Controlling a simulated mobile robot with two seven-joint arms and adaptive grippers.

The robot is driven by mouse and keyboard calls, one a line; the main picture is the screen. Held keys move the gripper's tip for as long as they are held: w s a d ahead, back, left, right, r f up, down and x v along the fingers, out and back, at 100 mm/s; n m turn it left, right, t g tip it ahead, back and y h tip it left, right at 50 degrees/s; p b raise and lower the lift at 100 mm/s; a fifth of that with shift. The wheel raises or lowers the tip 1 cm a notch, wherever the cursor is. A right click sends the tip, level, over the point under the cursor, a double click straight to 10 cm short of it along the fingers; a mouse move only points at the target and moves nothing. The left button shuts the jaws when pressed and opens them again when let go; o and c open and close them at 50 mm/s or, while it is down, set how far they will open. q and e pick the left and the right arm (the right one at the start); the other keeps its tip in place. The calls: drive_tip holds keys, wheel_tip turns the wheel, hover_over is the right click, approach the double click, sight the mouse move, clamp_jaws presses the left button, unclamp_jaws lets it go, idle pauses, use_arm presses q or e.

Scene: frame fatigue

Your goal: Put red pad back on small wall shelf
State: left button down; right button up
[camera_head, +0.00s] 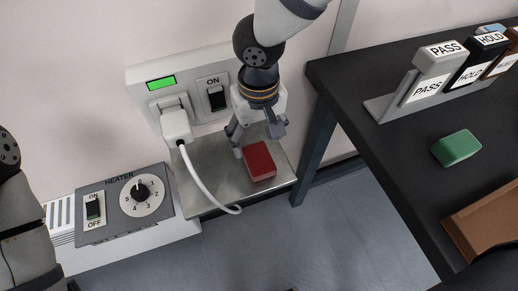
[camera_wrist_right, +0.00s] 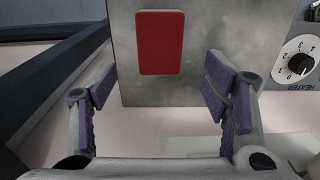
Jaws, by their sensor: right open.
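The red pad (camera_head: 259,161) lies flat on the small grey wall shelf (camera_head: 205,163), towards its right side. It also shows in the right wrist view (camera_wrist_right: 160,42), lying on the bare shelf (camera_wrist_right: 204,50), ahead of and between the open fingers. My right gripper (camera_head: 258,137) is open, points down over the shelf and is just behind the pad in the head view. In the right wrist view its fingers (camera_wrist_right: 164,100) stand wide apart with nothing between them. My left arm shows only in part at the left edge of the head view, and its gripper is not in view.
A white plug (camera_head: 177,125) with a cable hanging over the shelf sits in the wall panel (camera_head: 150,76). A heater (camera_head: 124,202) is at lower left. The dark table (camera_head: 397,143) at right carries PASS and HOLD blocks, a green pad (camera_head: 457,147) and a brown tray (camera_head: 478,222).

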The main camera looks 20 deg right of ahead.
sight(258, 157)
wheel_tip(258, 157, up, 4)
drive_tip(key=s+f+g+y, duration=0.2)
drive_tip(key=s+f, duration=0.5)
drive_tip(key=s, duration=0.3)
drive_tip(key=s+f+g+y, duration=0.1)
drive_tip(key=s+f+g, duration=0.1)
drive_tip(key=s+f, duration=0.7)
use_arm(q)
drive_tip(key=shift+w+r, duration=0.4)
use_arm(e)
drive_tip(key=s+d+f+h, duration=0.1)
drive_tip(key=s+d, duration=0.4)
drive_tip(key=s, duration=0.3)
drive_tip(key=s+d+f+h, duration=0.1)
drive_tip(key=s+d+h, duration=0.1)
drive_tip(key=s+d, duration=0.4)
drive_tip(key=shift+s+m, duration=0.4)
drive_tip(key=shift+s, duration=0.8)
use_arm(q)
drive_tip(key=shift+s, duration=0.1)
use_arm(e)
drive_tip(key=shift+f, duration=0.15)
